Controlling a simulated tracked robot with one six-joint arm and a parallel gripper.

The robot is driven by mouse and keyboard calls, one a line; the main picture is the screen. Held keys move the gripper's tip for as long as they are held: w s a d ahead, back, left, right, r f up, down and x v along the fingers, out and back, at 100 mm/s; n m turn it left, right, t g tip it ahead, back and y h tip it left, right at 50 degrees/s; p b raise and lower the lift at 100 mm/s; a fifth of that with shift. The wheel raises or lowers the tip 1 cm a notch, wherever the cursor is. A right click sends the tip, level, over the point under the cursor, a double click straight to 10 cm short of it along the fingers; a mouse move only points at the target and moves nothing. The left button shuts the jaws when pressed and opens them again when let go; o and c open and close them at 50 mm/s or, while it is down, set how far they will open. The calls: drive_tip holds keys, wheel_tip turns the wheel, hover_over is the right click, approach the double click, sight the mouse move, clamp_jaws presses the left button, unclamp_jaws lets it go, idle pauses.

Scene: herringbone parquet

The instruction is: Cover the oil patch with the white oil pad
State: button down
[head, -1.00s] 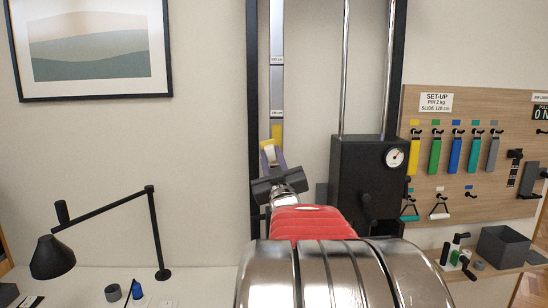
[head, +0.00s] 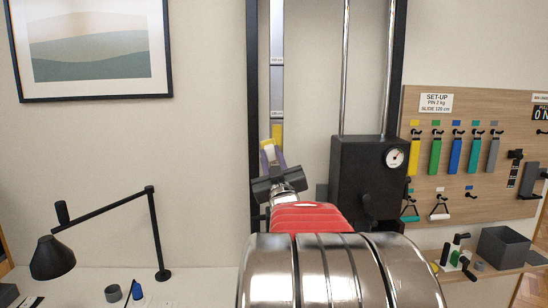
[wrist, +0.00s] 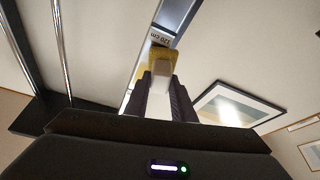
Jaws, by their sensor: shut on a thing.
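My gripper (head: 270,157) is raised in front of a tall upright rail (head: 277,90) with centimetre marks. A yellow piece (wrist: 158,54) on the rail lies just behind the block, below a "120 cm" label. I cannot tell whether the block is joined to the yellow piece. The yellow piece also shows in the head view (head: 277,133). I can make out no oil patch and no flat white pad in either view.
A black weight box (head: 362,178) with a dial hangs right of the rail. A pegboard (head: 470,150) with coloured straps is further right, above a shelf with a grey bin (head: 503,247). A black desk lamp (head: 100,230) stands at left, under a framed picture (head: 90,45).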

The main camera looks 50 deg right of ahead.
drive_tip(key=shift+w+d, duration=0.1)
drive_tip(key=shift+s+d, duration=0.65)
drive_tip(key=shift+s, duration=0.15)
drive_tip(key=shift+s+d, duration=0.6)
drive_tip(key=shift+s, duration=0.2)
drive_tip(key=shift+w+d, duration=0.1)
drive_tip(key=shift+w, duration=0.1)
drive_tip(key=shift+w+a, duration=1.35)
drive_tip(key=shift+w, duration=0.1)
drive_tip(key=shift+a, duration=0.1)
drive_tip(key=shift+s+a, duration=2)
drive_tip(key=shift+a, duration=0.1)
